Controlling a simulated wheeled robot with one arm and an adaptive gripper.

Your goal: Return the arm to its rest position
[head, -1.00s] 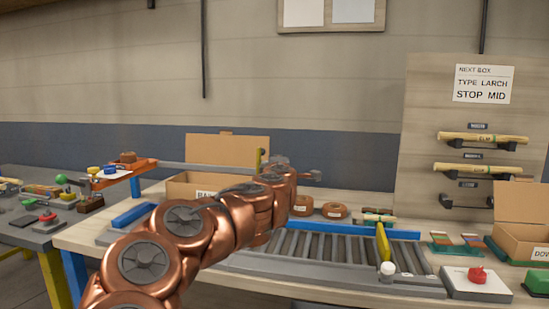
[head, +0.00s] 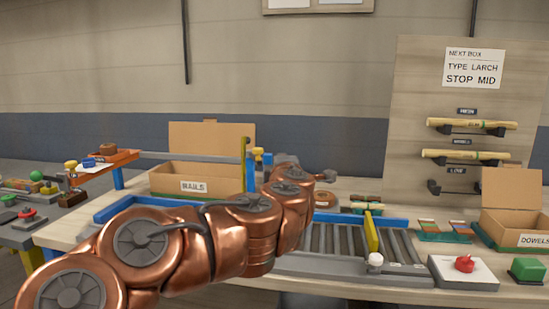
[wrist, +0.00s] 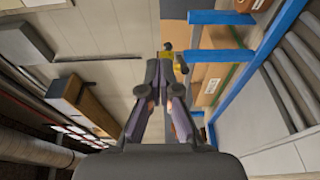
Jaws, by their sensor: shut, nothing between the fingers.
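My copper-coloured arm reaches across the lower left of the head view, over the near side of the bench. My gripper (head: 328,176) is at its end, dark and small, pointing right above the roller conveyor (head: 345,245). In the wrist view the two dark fingers (wrist: 164,58) come together, shut and empty. They hold nothing and seem clear of the things around them. The arm hides part of the conveyor and its blue rail.
A yellow stop bar (head: 371,233) crosses the rollers. A red button (head: 464,264) and green block (head: 528,269) are at front right. Rods rest on the panel (head: 405,110).

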